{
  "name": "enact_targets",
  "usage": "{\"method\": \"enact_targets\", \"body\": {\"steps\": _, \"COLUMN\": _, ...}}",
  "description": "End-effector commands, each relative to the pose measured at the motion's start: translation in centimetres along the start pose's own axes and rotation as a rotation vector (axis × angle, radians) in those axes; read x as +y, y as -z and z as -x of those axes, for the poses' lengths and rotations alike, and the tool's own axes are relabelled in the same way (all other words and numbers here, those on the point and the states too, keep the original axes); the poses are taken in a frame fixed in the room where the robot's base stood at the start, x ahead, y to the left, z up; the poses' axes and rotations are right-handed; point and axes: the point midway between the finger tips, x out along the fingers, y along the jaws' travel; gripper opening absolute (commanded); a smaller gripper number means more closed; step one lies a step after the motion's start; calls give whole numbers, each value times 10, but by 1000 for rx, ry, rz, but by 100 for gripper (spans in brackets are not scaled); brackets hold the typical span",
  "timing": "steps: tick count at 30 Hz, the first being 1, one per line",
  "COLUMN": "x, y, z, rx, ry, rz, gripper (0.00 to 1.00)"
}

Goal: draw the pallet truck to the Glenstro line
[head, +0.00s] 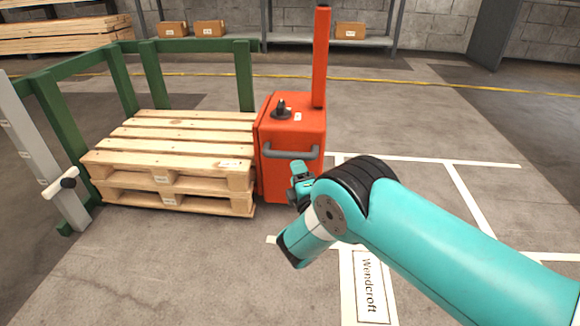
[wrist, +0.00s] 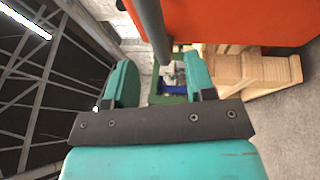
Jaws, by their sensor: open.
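The orange pallet truck (head: 290,130) stands upright at the right end of a stack of wooden pallets (head: 185,145), with a tall orange mast. Its grey handle (head: 291,153) is a bar across the near face. My gripper (head: 298,172) is just below and in front of the handle's right part, jaws open. In the wrist view the handle (wrist: 151,25) runs down toward the gap between my fingers (wrist: 158,82), beside the orange body (wrist: 235,18). I cannot tell whether it lies between the jaws. The truck's forks are hidden. No Glenstro lettering is readable.
White floor lines mark bays at the right; one label (head: 371,287) reads Wendcroft. A green rail frame (head: 245,75) surrounds the pallets' back and left, with a grey post (head: 40,150) at its front. Shelves with boxes stand behind. Floor at the right and front is clear.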

Motion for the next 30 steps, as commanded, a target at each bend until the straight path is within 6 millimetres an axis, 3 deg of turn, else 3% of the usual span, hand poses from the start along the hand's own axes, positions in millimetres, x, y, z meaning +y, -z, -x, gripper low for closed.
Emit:
{"method": "enact_targets", "body": {"steps": 15, "x": 1, "y": 0, "z": -64, "rx": -2, "ry": -5, "rz": -2, "gripper": 50}}
{"method": "enact_targets", "body": {"steps": 29, "x": 3, "y": 1, "z": -75, "rx": 3, "ry": -3, "rz": 1, "gripper": 50}}
{"method": "enact_targets", "body": {"steps": 30, "x": 3, "y": 1, "z": -75, "rx": 3, "ry": -3, "rz": 1, "gripper": 46}}
